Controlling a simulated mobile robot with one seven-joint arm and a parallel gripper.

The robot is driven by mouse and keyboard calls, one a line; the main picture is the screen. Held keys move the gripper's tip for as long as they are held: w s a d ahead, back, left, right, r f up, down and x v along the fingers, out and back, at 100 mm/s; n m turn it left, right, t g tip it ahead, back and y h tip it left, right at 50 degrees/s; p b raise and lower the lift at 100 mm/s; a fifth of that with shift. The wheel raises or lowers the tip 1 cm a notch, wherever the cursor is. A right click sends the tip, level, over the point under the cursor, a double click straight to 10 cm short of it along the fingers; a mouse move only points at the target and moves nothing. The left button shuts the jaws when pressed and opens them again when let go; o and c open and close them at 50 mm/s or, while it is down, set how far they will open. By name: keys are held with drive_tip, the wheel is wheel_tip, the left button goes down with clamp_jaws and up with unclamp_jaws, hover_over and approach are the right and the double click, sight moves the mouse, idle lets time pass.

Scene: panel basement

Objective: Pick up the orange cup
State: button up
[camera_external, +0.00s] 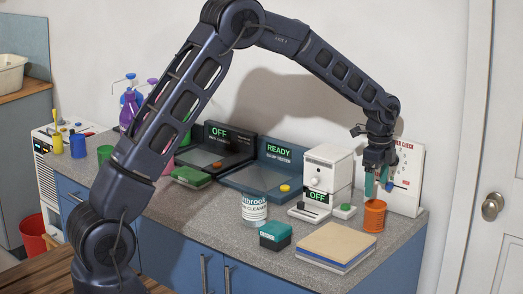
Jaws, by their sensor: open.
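The orange cup (374,217) stands upright on the grey countertop, near its right end. It has ridged sides. The gripper is open. I cannot tell from this view whether the fingers are over the cup's mouth, around its rim or a little behind it. No other view shows the far side of the cup.
Left of the cup stands a white machine (325,178) with an OFF display. A white panel (408,178) stands behind it. The counter's right edge is close.

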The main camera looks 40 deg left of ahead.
sight(377, 212)
wheel_tip(377, 212, down, 4)
drive_tip(key=shift+f, duration=0.15)
drive_tip(key=shift+s+d+f, duration=0.1)
drive_tip(key=shift+d+f, duration=0.1)
drive_tip(key=shift+f, duration=1.15)
drive_tip(key=shift+d+f, duration=0.15)
drive_tip(key=shift+f, duration=1.15)
drive_tip(key=c, duration=1.1)
drive_tip(key=shift+r, duration=0.25)
wheel_tip(377, 212, up, 20)
drive_tip(key=shift+f, duration=0.25)
